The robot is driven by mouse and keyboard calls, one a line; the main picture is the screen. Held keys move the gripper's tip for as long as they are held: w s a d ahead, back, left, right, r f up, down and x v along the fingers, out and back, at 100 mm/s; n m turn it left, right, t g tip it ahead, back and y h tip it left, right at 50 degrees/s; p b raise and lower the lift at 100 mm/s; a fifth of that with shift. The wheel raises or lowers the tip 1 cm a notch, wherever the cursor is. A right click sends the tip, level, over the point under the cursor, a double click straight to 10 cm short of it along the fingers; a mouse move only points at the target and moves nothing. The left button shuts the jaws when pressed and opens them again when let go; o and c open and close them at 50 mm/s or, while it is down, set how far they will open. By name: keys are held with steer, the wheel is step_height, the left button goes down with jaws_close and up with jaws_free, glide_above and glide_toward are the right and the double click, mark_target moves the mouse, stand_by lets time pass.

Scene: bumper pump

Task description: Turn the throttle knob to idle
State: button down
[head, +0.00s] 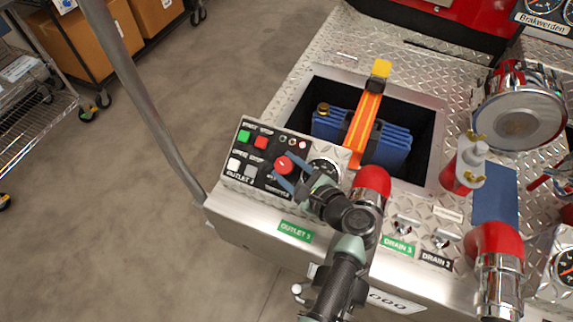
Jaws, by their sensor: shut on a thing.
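The throttle knob (284,163) is a round red knob on the small black control panel (236,176) at the front left of the metal deck. My gripper (287,171) reaches in from the lower right, with its blue fingers at the knob. The fingers are shut on the knob and hide part of its right and lower sides. The markings around the knob are too small to read.
Green, red and pale buttons sit left of the knob. A gauge (324,170) is close to its right. A red-capped pipe (373,182) stands right of my wrist. A grey pole (150,95) rises at left.

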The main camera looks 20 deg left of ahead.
steer(key=n+g, duration=0.3)
steer(key=w+n+g+b, duration=0.1)
steer(key=n+g, duration=0.1)
steer(key=shift+r+h, duration=0.25)
steer(key=shift+h, duration=0.15)
steer(key=n+g+h+b, duration=0.1)
steer(key=n+g+b, duration=0.1)
steer(key=shift+a+f+n+g, duration=0.1)
steer(key=shift+n+g, duration=0.3)
steer(key=n+g+h+b, duration=0.1)
steer(key=n+g+b, duration=0.1)
steer(key=b, duration=0.1)
steer(key=shift+w+a+f+h, duration=0.1)
steer(key=shift+h, duration=0.3)
steer(key=n+g+h+b, duration=0.1)
steer(key=n+b, duration=0.1)
steer(key=b, duration=0.1)
steer(key=shift+a+h+b, duration=0.1)
steer(key=shift+h+b, duration=0.2)
steer(key=shift+b, duration=0.45)
steer(key=n+g+h+b, duration=0.1)
steer(key=b, duration=0.4)
steer(key=shift+w+f, duration=0.15)
steer(key=n+h+b, duration=0.1)
steer(key=b, duration=0.4)
steer(key=shift+b, duration=0.4)
steer(key=shift+r+g+b, duration=0.3)
steer(key=shift+r+b, duration=0.1)
steer(key=shift+b, duration=0.7)
steer(key=shift+s, duration=0.25)
